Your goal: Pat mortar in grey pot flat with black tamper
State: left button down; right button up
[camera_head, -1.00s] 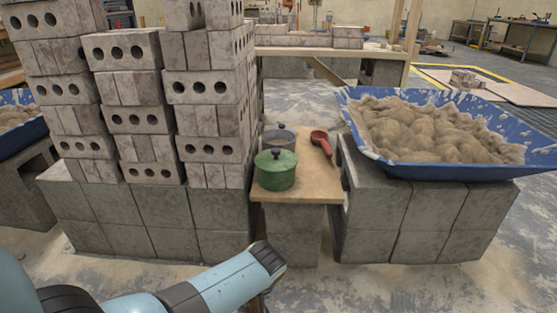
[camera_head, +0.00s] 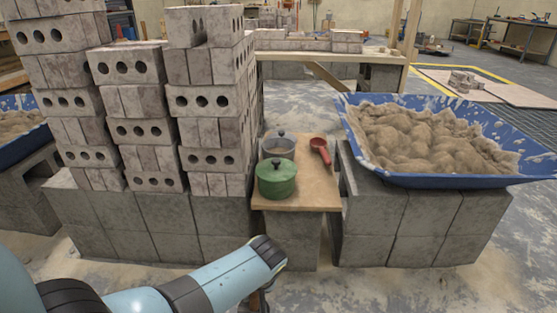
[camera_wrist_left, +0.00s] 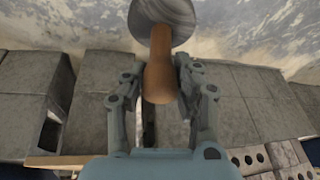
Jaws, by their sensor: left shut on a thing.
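The grey pot (camera_head: 276,148) stands at the back of the small wooden board, partly hidden by the green pot; a knobbed lid seems to cover it, so I see no mortar inside. My left gripper (camera_wrist_left: 161,76) is shut around the wooden handle of a tool with a round grey disc head, which I take as the tamper (camera_wrist_left: 162,17). In the wrist view the disc is at the top, clear of any pot. In the head view my left arm's wrist, in front of the board, hides most of the gripper and tool. My right gripper is not in view.
The green lidded pot (camera_head: 276,179) stands in front of the grey one, a red scoop (camera_head: 320,150) to their right on the board (camera_head: 305,198). A tall brick stack (camera_head: 210,100) rises at the left. A blue tub (camera_head: 440,182) heaped with mortar (camera_head: 430,135) sits at the right.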

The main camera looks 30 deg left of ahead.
pick_arm(q)
notch_tip(320, 180, up, 2)
jog(key=shift+w+p, duration=0.1)
jog(key=shift+p, duration=0.65)
notch_tip(320, 180, up, 8)
jog(key=p, duration=0.7)
jog(key=shift+w+a, duration=0.1)
jog(key=shift+w, duration=0.05)
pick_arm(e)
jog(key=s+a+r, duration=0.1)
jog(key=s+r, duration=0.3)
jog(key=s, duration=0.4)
pick_arm(q)
notch_tip(320, 180, up, 17)
jog(key=p, duration=1.6)
jog(key=shift+w+a+f, duration=0.15)
jog(key=shift+f, duration=0.05)
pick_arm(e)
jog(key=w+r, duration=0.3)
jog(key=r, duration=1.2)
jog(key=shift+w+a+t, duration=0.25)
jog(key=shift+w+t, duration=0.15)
